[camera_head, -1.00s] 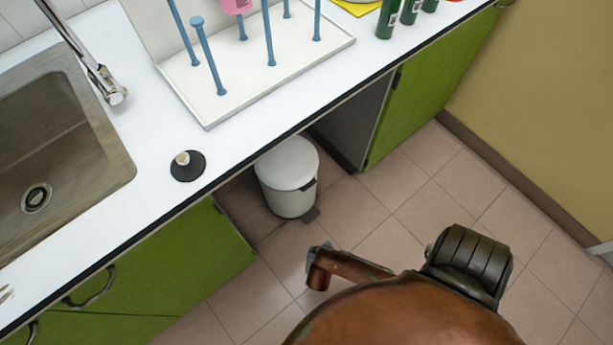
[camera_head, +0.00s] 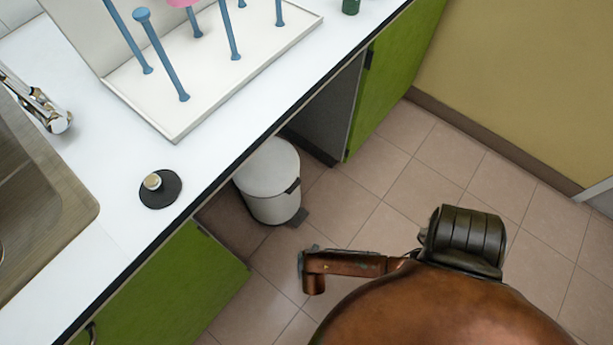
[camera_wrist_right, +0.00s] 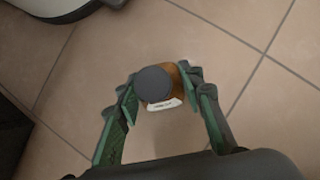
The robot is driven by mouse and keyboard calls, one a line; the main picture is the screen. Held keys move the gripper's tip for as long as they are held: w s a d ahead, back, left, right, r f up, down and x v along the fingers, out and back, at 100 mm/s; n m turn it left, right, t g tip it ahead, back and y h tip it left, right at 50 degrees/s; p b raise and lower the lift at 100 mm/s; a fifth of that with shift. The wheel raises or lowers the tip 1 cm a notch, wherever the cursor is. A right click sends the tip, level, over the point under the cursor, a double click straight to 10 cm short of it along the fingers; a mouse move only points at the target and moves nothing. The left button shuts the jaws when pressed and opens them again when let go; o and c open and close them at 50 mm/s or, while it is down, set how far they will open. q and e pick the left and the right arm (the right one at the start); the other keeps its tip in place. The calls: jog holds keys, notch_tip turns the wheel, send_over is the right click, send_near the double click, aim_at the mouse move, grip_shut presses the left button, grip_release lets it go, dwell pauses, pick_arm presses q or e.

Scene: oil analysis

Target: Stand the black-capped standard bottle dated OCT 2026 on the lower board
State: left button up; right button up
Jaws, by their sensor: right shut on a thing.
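In the right wrist view my right gripper (camera_wrist_right: 160,86) is shut on a bottle (camera_wrist_right: 184,78), with its green-padded fingers on either side. The bottle has a round black cap (camera_wrist_right: 153,83) facing the camera, a brown body and a white label edge. Its label date cannot be read. It is held over the tiled floor. My left gripper is not in view. I cannot make out a lower board in either view.
The white counter (camera_head: 95,185) carries a white rack tray (camera_head: 205,105) with blue pegs, a small black disc (camera_head: 160,189) and a sink (camera_head: 45,190). A white pedal bin (camera_head: 268,180) stands under the counter. Floor (camera_head: 400,170) to the right is clear.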

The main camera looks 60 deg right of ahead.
jog(key=shift+f, duration=0.15)
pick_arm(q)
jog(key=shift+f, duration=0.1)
pick_arm(e)
jog(key=o, duration=1.3)
jog(key=shift+c, duration=0.2)
jog(key=shift+r, duration=0.3)
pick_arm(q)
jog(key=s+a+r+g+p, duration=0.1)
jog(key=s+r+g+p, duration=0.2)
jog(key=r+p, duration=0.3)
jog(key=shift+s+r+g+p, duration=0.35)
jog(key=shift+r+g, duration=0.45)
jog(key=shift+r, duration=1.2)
pick_arm(e)
jog(key=v, duration=1.1)
jog(key=shift+a+r, duration=0.25)
jog(key=shift+r, duration=0.05)
